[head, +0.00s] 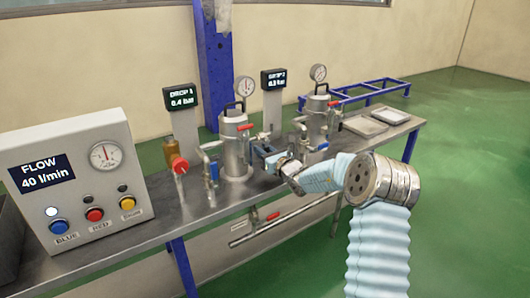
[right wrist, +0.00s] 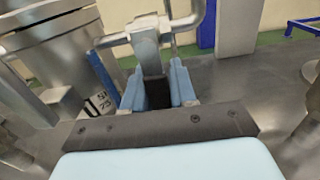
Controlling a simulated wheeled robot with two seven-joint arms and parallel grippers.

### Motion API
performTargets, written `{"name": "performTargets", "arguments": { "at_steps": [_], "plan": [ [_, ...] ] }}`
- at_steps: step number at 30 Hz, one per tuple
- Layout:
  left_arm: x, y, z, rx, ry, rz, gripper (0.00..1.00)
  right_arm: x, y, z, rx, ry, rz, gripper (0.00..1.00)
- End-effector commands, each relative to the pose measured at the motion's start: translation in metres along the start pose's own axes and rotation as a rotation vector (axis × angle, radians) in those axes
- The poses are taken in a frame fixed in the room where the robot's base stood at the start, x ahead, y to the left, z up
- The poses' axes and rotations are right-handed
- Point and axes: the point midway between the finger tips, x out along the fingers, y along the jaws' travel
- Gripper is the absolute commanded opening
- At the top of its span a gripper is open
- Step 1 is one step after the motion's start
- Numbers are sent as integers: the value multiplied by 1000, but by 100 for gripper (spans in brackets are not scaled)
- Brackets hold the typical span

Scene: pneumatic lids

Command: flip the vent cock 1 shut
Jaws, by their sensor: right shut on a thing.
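Vessel 1 (head: 235,150), a steel pot with a gauge on top, stands on the bench in front of the display reading DROP 1. A small red lever (head: 245,127) shows on its right side. My right gripper (head: 268,154) is just right of this vessel, at the pipework. I cannot tell for certain whether this piece is the handle of vent cock 1. A blue strip (right wrist: 103,76) shows to its left. My left gripper is not in view.
A second vessel (head: 315,116) with a gauge stands farther right. Left of vessel 1 are a blue-handled valve (head: 213,172) and a red knob (head: 180,165). The control box (head: 120,205) is at the left. Flat trays (head: 366,126) lie at the bench's far end.

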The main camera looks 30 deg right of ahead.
Motion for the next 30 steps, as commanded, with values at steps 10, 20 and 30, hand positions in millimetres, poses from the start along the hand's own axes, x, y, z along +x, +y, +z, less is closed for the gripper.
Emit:
{"name": "performTargets", "arguments": {
  "at_steps": [10,20,30],
  "plan": [
    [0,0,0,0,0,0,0,0,0,-1,0,2,1,47],
    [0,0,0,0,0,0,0,-9,0,0,-3,0,0,47],
    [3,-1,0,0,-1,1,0,-86,0,0,-1,2,-2,47]
  ]
}}
